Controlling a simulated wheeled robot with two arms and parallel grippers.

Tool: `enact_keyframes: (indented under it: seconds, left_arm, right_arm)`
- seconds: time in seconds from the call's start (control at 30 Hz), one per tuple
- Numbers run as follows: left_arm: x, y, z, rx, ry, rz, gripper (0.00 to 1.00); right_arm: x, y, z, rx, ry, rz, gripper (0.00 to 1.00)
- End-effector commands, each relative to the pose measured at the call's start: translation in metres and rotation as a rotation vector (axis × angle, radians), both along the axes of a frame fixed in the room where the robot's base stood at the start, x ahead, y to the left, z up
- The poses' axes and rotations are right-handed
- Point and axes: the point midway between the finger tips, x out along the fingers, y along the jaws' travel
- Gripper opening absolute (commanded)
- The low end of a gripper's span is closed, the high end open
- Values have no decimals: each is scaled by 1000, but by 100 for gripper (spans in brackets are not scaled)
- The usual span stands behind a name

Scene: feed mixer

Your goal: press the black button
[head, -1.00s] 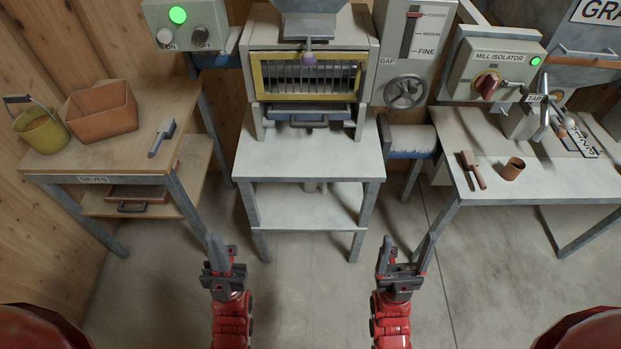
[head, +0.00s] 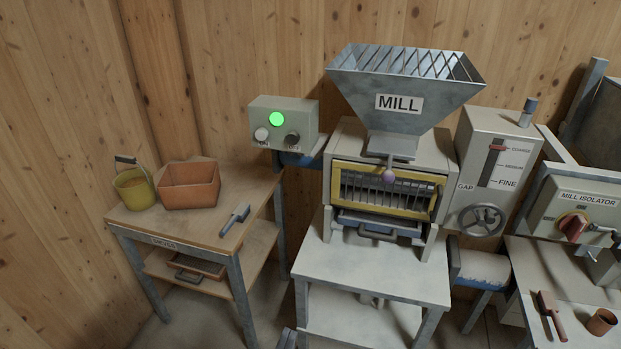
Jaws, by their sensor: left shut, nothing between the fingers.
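The black button (head: 292,138) is on the front of a pale grey control box (head: 308,116) left of the mill, above a label that seems to read OFF. To its left is a white button (head: 261,134), and above them a round green lamp (head: 277,119) is lit. My left gripper (head: 287,339) shows only as a small tip at the bottom edge, shut and empty, far below the control box and not touching it. My right gripper is out of the picture.
The mill (head: 385,105) with its hopper and yellow-framed guard (head: 386,214) stands right of the box. The space in front of the box looks clear.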

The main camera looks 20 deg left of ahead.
Motion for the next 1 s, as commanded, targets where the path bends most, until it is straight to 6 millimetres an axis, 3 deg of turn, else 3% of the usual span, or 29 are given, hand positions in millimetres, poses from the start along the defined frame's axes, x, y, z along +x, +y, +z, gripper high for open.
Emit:
enact_keyframes:
  seconds: [0.07,0.13,0.2,0.27,0.33,0.4,0.47,0.5,0.57,0.6,0.67,0.7,0.83,1.0]
  left_arm:
    - [24,-34,-5,153,101,-33,0]
    - [49,-72,-30,359,216,-47,0]
    - [75,-105,-71,627,327,-31,0]
    - [94,-117,-113,874,399,15,0]
    - [116,-109,-161,1162,451,105,0]
    - [141,-80,-197,1446,464,236,0]
    - [169,-43,-212,1677,442,383,0]
    - [189,-13,-213,1822,412,498,0]
    - [221,30,-200,2003,351,678,0]
    - [241,56,-184,2100,303,799,0]
    - [268,88,-153,2216,222,977,0]
    - [284,106,-128,2275,167,1096,0]
    - [323,146,-47,2391,-2,1432,0]
    - [346,163,32,2423,-163,1726,0]
  right_arm:
    - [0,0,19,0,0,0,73]
    - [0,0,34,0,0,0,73]
    - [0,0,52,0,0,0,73]
    - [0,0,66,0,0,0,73]
    - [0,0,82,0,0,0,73]
    - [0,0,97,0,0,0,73]
    - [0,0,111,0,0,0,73]
    - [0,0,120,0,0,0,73]
    - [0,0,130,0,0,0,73]
    - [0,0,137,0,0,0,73]
    - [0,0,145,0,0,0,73]
    - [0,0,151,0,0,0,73]
    - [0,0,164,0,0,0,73]
    - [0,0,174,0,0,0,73]
